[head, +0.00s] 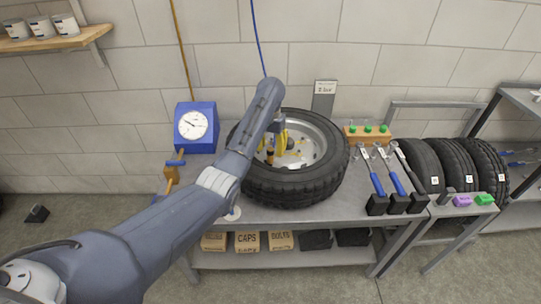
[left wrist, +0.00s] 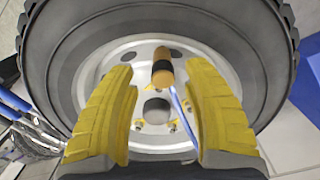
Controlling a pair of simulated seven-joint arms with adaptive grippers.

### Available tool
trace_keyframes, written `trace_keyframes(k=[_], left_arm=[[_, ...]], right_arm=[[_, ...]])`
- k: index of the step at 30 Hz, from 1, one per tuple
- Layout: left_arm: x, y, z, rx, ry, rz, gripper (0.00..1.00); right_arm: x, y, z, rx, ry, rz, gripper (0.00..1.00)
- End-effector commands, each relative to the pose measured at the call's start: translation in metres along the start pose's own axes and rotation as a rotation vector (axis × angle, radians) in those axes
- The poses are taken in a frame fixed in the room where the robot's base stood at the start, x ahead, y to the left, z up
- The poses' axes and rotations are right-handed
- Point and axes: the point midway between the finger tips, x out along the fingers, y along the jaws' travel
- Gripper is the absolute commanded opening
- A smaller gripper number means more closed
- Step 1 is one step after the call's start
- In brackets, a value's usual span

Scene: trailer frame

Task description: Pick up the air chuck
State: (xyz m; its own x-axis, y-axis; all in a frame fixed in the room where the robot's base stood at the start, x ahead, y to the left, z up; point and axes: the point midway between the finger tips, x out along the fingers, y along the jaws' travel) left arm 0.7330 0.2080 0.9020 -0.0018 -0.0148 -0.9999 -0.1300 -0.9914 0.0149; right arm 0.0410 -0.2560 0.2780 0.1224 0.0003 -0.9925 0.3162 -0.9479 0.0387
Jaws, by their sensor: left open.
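The air chuck, an orange cylinder with a dark end, shows in the left wrist view (left wrist: 162,68) between and beyond my yellow fingertips, over the wheel. A blue hose runs from it. My left gripper (left wrist: 160,85) is open, one finger to each side of the air chuck in that picture, with no visible contact. In the head view, the left gripper (head: 279,141) is over the wheel's rim, and my arm hides part of the hose and gripper. The tyre (head: 295,186) lies flat on the grey bench (head: 310,213). My right gripper is not in view.
A blue gauge box (head: 196,127) stands left of the tyre. Several wrenches with blue handles (head: 378,185) and a wooden rack with green items (head: 368,134) are at its right. More tyres (head: 452,162) stand further right. Labelled boxes (head: 247,241) sit on the lower shelf.

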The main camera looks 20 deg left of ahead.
Motion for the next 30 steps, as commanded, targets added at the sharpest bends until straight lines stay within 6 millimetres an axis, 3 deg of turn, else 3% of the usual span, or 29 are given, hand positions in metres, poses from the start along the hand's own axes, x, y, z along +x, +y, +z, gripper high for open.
trace_keyframes(k=[15,26,30], left_arm=[[0.047,-0.004,0.000,-0.001,-0.002,-0.001,0.49],[0.050,-0.004,0.000,0.000,0.000,0.000,0.51],[0.050,-0.003,0.000,0.000,0.000,0.000,0.34]], right_arm=[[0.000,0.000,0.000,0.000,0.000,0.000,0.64],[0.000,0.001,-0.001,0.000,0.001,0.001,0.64],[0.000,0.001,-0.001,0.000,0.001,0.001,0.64]])
